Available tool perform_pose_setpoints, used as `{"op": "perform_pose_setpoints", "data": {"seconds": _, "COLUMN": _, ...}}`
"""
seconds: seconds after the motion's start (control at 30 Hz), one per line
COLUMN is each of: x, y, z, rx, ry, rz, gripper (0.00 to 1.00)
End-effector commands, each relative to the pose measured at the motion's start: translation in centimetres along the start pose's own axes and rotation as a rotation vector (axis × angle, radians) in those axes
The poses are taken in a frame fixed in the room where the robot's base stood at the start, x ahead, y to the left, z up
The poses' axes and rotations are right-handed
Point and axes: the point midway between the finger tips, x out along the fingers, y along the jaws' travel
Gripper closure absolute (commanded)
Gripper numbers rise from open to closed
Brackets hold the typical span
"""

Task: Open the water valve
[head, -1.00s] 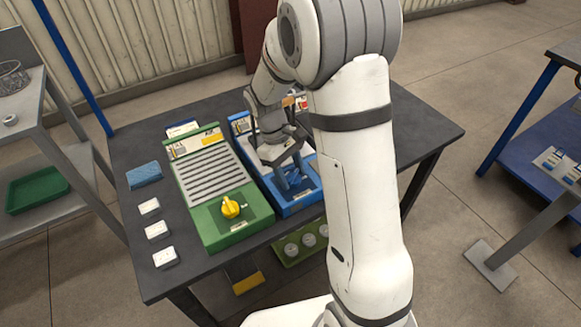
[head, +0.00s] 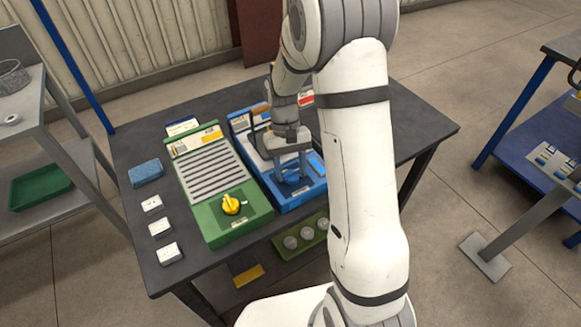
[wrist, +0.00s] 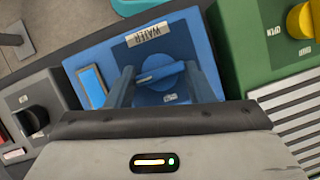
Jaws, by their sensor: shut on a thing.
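The water valve is a blue handle (wrist: 160,75) on a blue panel (wrist: 185,45) labelled WATER in the wrist view. The same blue panel (head: 298,205) stands on the dark table in the head view. My gripper (head: 291,172) points down over it and hides most of the handle there. In the wrist view my gripper's two fingers (wrist: 162,82) stand at either end of the handle, shut on it. The handle lies roughly crosswise between the fingers. Small white labels show beside it, too small to read.
A green panel (head: 215,220) with a yellow knob (head: 231,204) stands close to the left. A blue block (head: 146,173) and several small white blocks lie at the table's left edge. A grey panel with a black knob (wrist: 33,119) shows in the wrist view.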

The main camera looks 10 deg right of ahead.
Motion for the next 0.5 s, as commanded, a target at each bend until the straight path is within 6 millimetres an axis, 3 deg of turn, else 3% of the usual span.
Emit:
{"op": "perform_pose_setpoints", "data": {"seconds": 0.4, "x": -0.19, "y": -0.03, "z": -0.14, "rx": 0.007, "ry": 0.007, "rz": -0.004, "gripper": 0.75}}
{"op": "perform_pose_setpoints", "data": {"seconds": 0.43, "x": -0.19, "y": -0.03, "z": -0.15, "rx": 0.007, "ry": 0.007, "rz": -0.004, "gripper": 0.51}}
{"op": "perform_pose_setpoints", "data": {"seconds": 0.5, "x": -0.18, "y": -0.03, "z": -0.13, "rx": 0.007, "ry": 0.006, "rz": -0.004, "gripper": 0.46}}
